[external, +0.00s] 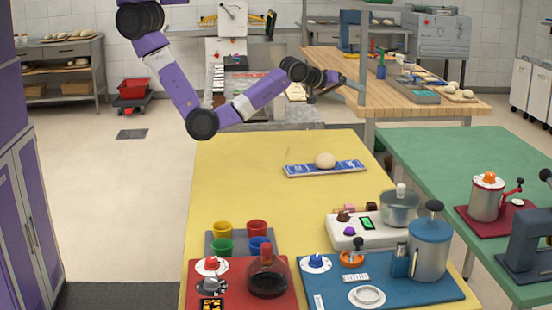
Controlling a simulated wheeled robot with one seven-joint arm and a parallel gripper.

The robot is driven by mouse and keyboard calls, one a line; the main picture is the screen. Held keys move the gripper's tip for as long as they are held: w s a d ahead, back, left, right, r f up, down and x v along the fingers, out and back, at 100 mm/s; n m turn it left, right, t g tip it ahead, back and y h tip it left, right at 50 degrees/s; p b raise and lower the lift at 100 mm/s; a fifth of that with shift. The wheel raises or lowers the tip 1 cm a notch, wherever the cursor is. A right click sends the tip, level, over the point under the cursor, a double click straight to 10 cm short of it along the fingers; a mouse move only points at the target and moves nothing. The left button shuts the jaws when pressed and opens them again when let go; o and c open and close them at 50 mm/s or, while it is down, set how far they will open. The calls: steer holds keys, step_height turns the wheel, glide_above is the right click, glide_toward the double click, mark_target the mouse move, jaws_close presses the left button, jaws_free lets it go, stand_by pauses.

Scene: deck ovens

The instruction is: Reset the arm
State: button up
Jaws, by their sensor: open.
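My arm comes in from the upper left, bends low at the elbow and reaches right. My gripper (352,86) is at its end, small and dark, raised above the far end of the yellow table (230,185). Its jaws are open and nothing shows between them. The fingers are hard to make out against the wooden bench behind them.
Coloured cups (222,229), a red mat (284,302) with a dark flask, a white scale (340,234) and a blue mat (445,293) with a canister crowd the near end. A green table (430,150) stands right. The yellow table's middle left is clear.

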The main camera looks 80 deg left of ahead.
steer(key=s+d+f+m+t+h, duration=0.1)
steer(key=s+d+f+m, duration=0.1)
steer(key=s, duration=1.5)
steer(key=s+d+f+m+t+h, duration=0.1)
steer(key=s+d+m, duration=0.3)
steer(key=s, duration=1.4)
steer(key=s+d+f+m+h, duration=0.2)
steer(key=s+m, duration=0.3)
steer(key=s, duration=1.2)
steer(key=shift+s+d+f+t+h, duration=0.3)
steer(key=shift+d+t+h, duration=0.1)
steer(key=shift+d, duration=0.5)
